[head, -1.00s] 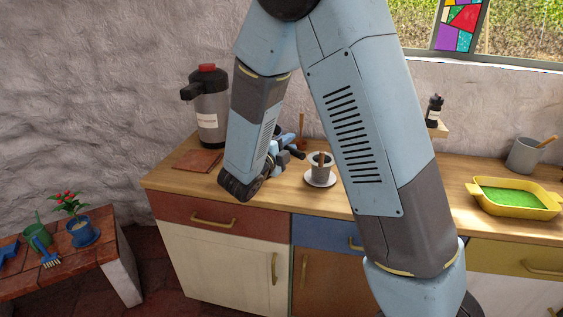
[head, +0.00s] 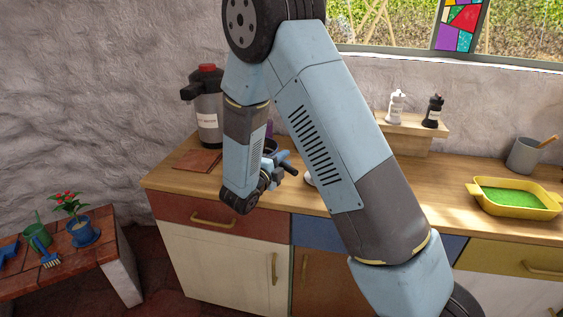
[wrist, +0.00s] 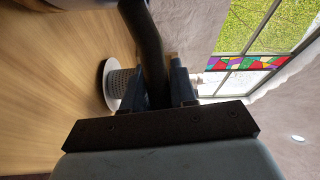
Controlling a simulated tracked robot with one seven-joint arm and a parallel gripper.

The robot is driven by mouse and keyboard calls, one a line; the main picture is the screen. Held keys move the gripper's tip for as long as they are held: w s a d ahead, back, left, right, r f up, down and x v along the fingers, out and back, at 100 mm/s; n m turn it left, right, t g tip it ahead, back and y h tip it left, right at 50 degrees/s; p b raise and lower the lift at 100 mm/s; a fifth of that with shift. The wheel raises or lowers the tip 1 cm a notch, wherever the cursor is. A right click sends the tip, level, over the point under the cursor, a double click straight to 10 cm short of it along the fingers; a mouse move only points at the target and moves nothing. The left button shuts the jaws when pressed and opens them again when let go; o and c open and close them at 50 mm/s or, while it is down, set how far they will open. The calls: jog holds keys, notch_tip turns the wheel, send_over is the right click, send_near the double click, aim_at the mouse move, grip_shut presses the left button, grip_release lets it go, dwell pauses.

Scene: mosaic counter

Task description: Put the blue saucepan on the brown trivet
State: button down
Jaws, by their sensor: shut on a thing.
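My gripper (head: 272,168) is shut on a dark handle, which runs up between the two fingers in the wrist view (wrist: 148,45). This appears to be the handle of the blue saucepan (head: 270,147), whose dark rim shows just behind my gripper in the head view. Most of the saucepan is hidden by my arm. The brown trivet (head: 198,160) is a flat square lying on the counter's left end, bare, to the left of my gripper. I cannot tell whether the pan touches the counter.
A dark pump flask (head: 207,115) with a red top stands behind the trivet. A yellow dish (head: 515,207) and grey pot (head: 524,155) are at right.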

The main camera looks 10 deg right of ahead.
dwell(0.3)
jog(key=c, duration=0.9)
grip_release()
jog(key=shift+s, duration=0.1)
jog(key=v, duration=1.2)
